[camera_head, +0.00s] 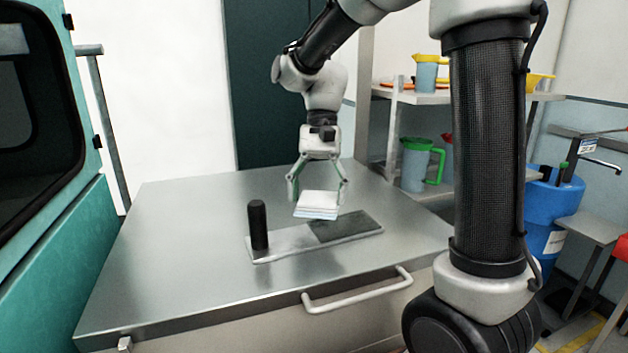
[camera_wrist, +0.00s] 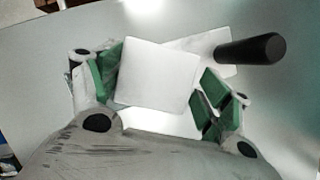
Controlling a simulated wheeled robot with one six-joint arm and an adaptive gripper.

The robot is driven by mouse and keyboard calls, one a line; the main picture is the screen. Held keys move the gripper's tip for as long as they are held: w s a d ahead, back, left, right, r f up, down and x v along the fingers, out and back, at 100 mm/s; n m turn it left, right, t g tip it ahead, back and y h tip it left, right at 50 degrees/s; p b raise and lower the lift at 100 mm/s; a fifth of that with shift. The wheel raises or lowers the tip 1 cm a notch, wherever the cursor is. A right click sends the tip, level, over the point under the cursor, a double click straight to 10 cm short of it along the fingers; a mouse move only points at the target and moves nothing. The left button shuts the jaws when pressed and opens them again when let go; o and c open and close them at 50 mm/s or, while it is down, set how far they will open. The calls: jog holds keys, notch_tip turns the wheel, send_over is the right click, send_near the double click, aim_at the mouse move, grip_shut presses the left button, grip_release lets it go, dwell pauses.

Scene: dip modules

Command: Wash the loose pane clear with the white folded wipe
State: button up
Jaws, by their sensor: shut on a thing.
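The loose pane (camera_head: 290,243) is a thin flat strip lying on the metal bench top. Its left part is pale and its right part carries a dark grey patch (camera_head: 345,226). A black upright cylinder (camera_head: 258,225) stands at its left end; I cannot tell whether it is attached. My gripper (camera_head: 317,196) is shut on the white folded wipe (camera_head: 318,204), which has a bluish lower layer, and holds it over the pane's far side, seemingly clear of it. In the wrist view the wipe (camera_wrist: 155,75) sits between the green fingers and hides part of the pane (camera_wrist: 205,42).
The metal bench (camera_head: 180,250) is otherwise clear, with a bar handle (camera_head: 357,292) along its front. A shelf (camera_head: 460,97) with jugs stands behind right. A blue bin (camera_head: 556,215) is at the right, and a teal machine (camera_head: 45,230) flanks the left.

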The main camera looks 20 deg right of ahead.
jog(key=shift+r, duration=1.65)
